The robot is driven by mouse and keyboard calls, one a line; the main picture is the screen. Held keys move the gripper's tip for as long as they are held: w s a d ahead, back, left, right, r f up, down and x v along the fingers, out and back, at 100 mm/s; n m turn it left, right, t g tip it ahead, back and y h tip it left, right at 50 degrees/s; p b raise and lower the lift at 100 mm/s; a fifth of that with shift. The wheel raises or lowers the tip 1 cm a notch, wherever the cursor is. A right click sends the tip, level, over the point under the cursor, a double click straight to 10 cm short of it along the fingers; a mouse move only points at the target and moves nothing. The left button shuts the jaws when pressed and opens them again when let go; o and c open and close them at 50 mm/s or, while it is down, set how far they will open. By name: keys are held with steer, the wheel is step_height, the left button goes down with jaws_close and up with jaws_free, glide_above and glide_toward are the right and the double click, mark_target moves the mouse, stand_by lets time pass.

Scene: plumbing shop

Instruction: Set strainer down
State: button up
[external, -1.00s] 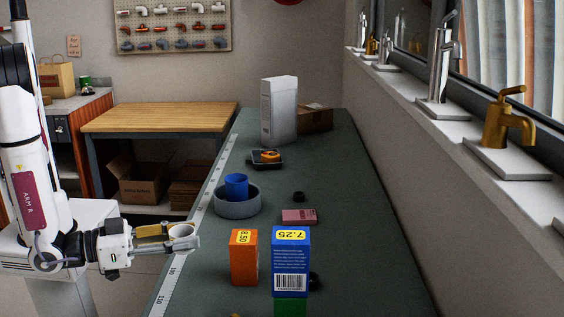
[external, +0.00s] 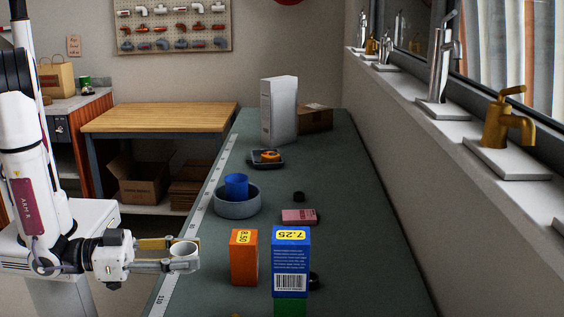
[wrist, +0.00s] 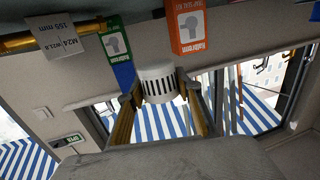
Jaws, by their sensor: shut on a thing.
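The strainer is a small white slotted cup (wrist: 158,82), held between the fingers in the wrist view. It also shows in the external view as a white ring-like cup (external: 184,257) at the left edge of the green counter (external: 335,180). My gripper (wrist: 160,92) is shut on the strainer, one finger on each side. In the external view my gripper (external: 178,256) is left of the orange box. I cannot tell how high the strainer is above the counter.
An orange box (external: 243,258) and a blue box (external: 290,262) stand right of my gripper. Beyond are a grey bowl (external: 237,208) with a blue cup (external: 236,187), a pink box (external: 299,217) and a black scale (external: 267,160). The counter's right side is mostly clear.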

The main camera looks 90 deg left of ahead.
steer(key=w+d+r+m+h, duration=0.2)
steer(key=w+d+m+h, duration=0.15)
steer(key=w+h, duration=0.35)
steer(key=w+a+r+y, duration=0.1)
steer(key=w+a, duration=0.2)
steer(key=a, duration=0.5)
steer(key=w+a+r+n+y, duration=0.1)
steer(key=w+a+r+y, duration=0.1)
steer(key=a, duration=0.6)
steer(key=shift+w+a+y, duration=0.3)
steer(key=shift+w, duration=0.55)
steer(key=shift+d, duration=0.1)
steer(key=a, duration=0.7)
